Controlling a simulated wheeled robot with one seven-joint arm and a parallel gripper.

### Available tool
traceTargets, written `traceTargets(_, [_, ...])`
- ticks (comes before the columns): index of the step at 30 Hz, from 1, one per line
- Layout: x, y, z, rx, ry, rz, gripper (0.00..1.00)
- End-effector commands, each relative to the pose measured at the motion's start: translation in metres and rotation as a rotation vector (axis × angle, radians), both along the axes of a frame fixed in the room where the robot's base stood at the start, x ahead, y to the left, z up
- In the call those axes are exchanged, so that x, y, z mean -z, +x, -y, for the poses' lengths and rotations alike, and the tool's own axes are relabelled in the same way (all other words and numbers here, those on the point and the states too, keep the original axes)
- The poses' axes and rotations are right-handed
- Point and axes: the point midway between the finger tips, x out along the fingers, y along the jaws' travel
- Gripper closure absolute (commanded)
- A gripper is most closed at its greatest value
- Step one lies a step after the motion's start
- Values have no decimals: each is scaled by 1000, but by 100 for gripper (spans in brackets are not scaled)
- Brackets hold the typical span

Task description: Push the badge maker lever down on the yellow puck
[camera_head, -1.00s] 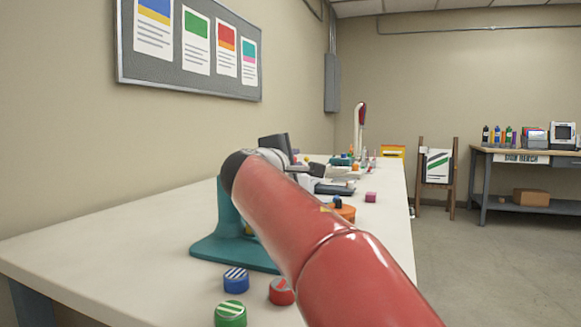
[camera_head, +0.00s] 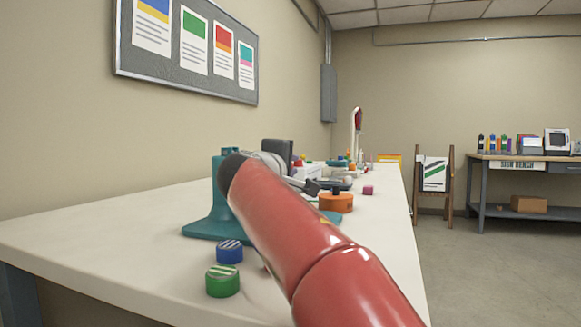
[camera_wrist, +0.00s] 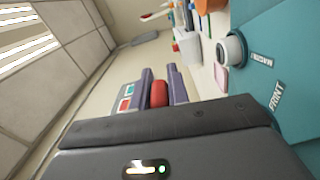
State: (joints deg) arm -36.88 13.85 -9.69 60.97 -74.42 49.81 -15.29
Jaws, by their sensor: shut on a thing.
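The teal badge maker (camera_head: 203,228) stands on the near part of the white bench in the head view. My red arm crosses in front of it and hides much of its frame. In the wrist view my gripper (camera_wrist: 160,88) is shut on a red rounded piece (camera_wrist: 158,94) between its two dark fingers. It looks like the lever's knob, but the rest of the lever is hidden. The yellow puck does not show in either current view. My gripper is not clear in the head view.
A blue puck (camera_head: 230,251) and a green puck (camera_head: 222,281) lie in front of the badge maker.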

Motion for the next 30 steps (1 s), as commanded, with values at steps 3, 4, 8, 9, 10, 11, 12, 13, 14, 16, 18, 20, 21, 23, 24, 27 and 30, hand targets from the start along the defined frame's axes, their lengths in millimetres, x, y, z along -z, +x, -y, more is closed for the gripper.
traceTargets(3, [5,1,-2,0,-5,-10,100])
traceTargets(4, [5,1,-2,0,-5,-10,100])
traceTargets(8, [6,2,-2,0,-4,-11,78])
traceTargets(9, [6,1,-2,0,-4,-11,73])
traceTargets(10, [6,1,-2,0,-5,-10,69])
traceTargets(11, [5,1,-2,-1,-4,-10,65])
traceTargets(12, [5,1,-2,-1,-4,-9,63])
traceTargets(13, [5,1,-2,-1,-4,-9,63])
traceTargets(14, [5,1,-2,-1,-3,-9,63])
traceTargets(16, [4,1,-2,0,-3,-7,63])
traceTargets(18, [4,1,-2,0,-3,-7,63])
traceTargets(20, [4,0,-2,-1,-2,-6,63])
traceTargets(21, [3,-2,-3,-1,-2,-6,63])
traceTargets(23, [4,-7,-5,-2,-1,-6,63])
traceTargets(24, [4,-12,-7,-2,-2,-7,63])
traceTargets(27, [4,-30,-13,-5,0,-5,63])
traceTargets(30, [4,-46,-19,-5,-1,-5,63])
